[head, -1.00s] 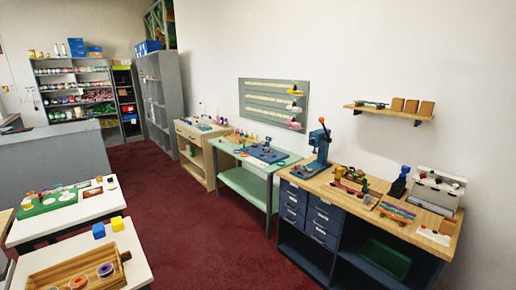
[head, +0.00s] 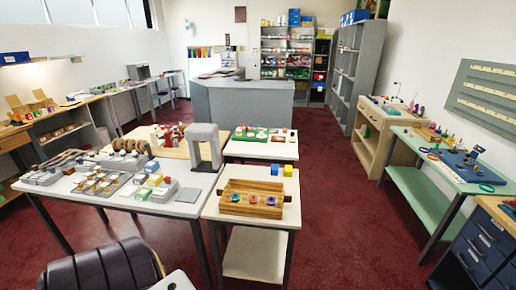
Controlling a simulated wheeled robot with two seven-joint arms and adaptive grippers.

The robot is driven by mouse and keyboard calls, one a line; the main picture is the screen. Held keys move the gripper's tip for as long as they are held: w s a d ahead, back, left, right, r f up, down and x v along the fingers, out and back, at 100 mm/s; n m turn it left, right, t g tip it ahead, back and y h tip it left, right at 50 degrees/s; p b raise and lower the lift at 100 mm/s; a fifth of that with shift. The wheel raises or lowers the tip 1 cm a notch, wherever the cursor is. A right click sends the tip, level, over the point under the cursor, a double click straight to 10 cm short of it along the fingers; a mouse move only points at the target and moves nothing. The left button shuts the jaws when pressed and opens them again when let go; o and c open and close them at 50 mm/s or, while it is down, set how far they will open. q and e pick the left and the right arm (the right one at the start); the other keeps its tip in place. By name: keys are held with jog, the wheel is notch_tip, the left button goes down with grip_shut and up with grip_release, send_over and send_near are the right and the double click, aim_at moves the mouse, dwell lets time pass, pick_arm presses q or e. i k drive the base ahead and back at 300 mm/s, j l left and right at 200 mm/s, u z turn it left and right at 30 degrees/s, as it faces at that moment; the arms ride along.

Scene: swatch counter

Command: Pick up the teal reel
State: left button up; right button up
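A wooden tray (head: 250,185) on the white table in the middle holds a row of small reels. Neither of my grippers shows in the head view.
A larger white table (head: 170,207) with grey trays and a grey arch (head: 205,146) adjoins at left. Yellow and blue blocks stand behind the wooden tray. A dark ribbed seat-like object (head: 90,270) is at the bottom left. Red floor (head: 340,225) is clear between the tables and green bench (head: 425,192).

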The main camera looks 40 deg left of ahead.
aim_at(234, 198)
jog(key=u, duration=1.7)
jog(key=i+l+u, duration=0.25)
jog(key=l, duration=0.5)
jog(key=l+u, duration=0.25)
jog(key=l, duration=0.45)
jog(key=i+l+u, duration=0.2)
jog(key=l, duration=0.6)
jog(key=k+l+u, duration=0.1)
jog(key=l+u, duration=0.15)
jog(key=l, duration=0.5)
jog(key=k+l+u, duration=0.1)
jog(key=l+u, duration=0.15)
jog(key=l, duration=0.55)
jog(key=k+l+u, duration=0.25)
jog(key=l, duration=0.5)
jog(key=i, duration=0.1)
